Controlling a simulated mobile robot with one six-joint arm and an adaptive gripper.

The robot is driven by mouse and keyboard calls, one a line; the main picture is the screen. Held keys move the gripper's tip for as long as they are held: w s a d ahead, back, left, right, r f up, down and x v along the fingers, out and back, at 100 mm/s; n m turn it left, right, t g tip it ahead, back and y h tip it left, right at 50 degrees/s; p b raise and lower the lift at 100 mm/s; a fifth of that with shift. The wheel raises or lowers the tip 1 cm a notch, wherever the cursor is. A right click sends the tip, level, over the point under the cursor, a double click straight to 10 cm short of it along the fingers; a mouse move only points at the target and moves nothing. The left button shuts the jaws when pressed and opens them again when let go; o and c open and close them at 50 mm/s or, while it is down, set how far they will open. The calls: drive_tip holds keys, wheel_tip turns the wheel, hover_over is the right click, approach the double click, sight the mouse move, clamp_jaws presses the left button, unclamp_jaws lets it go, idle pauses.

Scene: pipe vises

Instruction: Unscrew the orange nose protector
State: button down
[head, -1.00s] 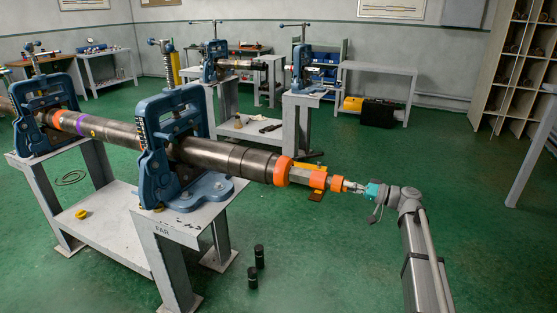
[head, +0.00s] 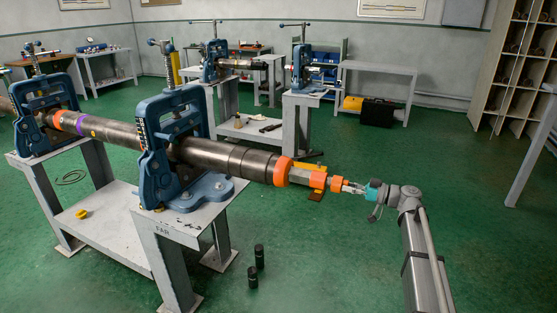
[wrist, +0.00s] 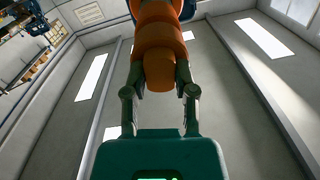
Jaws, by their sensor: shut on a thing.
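The orange nose protector (head: 338,184) is at the right-hand free end of the long dark pipe tool (head: 215,155), in line with it. It also shows in the wrist view (wrist: 160,60) as stepped orange rounds with a narrower end. My gripper (head: 349,187) reaches it from the right, along the tool's line. In the wrist view my gripper's two fingers (wrist: 160,78) press on opposite sides of the protector's narrow end. My gripper is shut on it. The thread is hidden, and I cannot tell how far the protector is unscrewed.
A blue pipe vise (head: 172,130) on a grey stand (head: 185,222) holds the tool; another blue vise (head: 48,112) stands at left. Two small black cylinders (head: 259,257) stand on the floor near the stand. The green floor (head: 340,260) around my arm is clear.

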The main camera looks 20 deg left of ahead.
drive_tip(key=n, duration=0.5)
drive_tip(key=shift+s+n, duration=0.15)
drive_tip(key=shift+n, duration=0.15)
drive_tip(key=shift+c, duration=2.4)
unclamp_jaws()
drive_tip(key=shift+d, duration=1.1)
